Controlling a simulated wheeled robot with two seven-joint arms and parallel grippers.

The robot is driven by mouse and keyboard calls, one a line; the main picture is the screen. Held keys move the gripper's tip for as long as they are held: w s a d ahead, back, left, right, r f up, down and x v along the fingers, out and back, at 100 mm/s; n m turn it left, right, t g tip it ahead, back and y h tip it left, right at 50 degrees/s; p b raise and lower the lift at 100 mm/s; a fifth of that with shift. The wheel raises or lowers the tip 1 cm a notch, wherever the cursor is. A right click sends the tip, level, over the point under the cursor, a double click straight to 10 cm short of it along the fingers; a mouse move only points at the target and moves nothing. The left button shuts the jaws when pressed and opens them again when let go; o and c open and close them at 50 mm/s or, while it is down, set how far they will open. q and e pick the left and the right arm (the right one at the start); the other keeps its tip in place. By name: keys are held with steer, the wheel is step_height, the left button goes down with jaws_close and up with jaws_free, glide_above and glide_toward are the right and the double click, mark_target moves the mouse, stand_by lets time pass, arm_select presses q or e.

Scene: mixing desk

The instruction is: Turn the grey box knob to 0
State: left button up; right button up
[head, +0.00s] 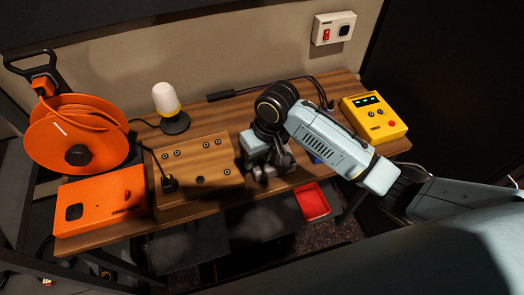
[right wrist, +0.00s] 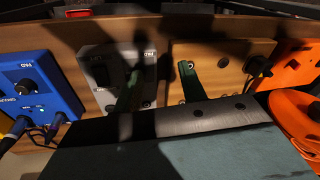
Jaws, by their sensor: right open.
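The grey box (right wrist: 148,88) shows in the right wrist view, between a blue box and a wooden board. A dark finger and shadow cover much of its face, so its knob and the knob's setting cannot be read. In the head view my right arm hides most of the box. My right gripper (head: 270,166) points down over the grey box area. In the right wrist view its fingers (right wrist: 160,80) are apart, one in front of the grey box and one in front of the board. Whether a finger touches anything cannot be told. My left gripper is not in view.
The wooden board (head: 200,190) lies left of my gripper, with a lamp (head: 167,103) behind it. An orange box (head: 103,198) and cable reel (head: 78,135) stand at the left. The blue box (right wrist: 32,88) is beside the grey one. A yellow box (head: 374,116) sits right.

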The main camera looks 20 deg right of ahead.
steer(key=w+d+r+h, duration=0.1)
steer(key=w+d+r, duration=0.25)
steer(key=r, duration=0.45)
steer(key=shift+m+g, duration=0.3)
steer(key=shift+g, duration=0.1)
steer(key=f, duration=0.4)
steer(key=a+f, duration=0.1)
steer(key=f, duration=0.8)
steer(key=shift+w+a+f, duration=0.15)
steer(key=shift+w+a, duration=0.05)
jaws_close()
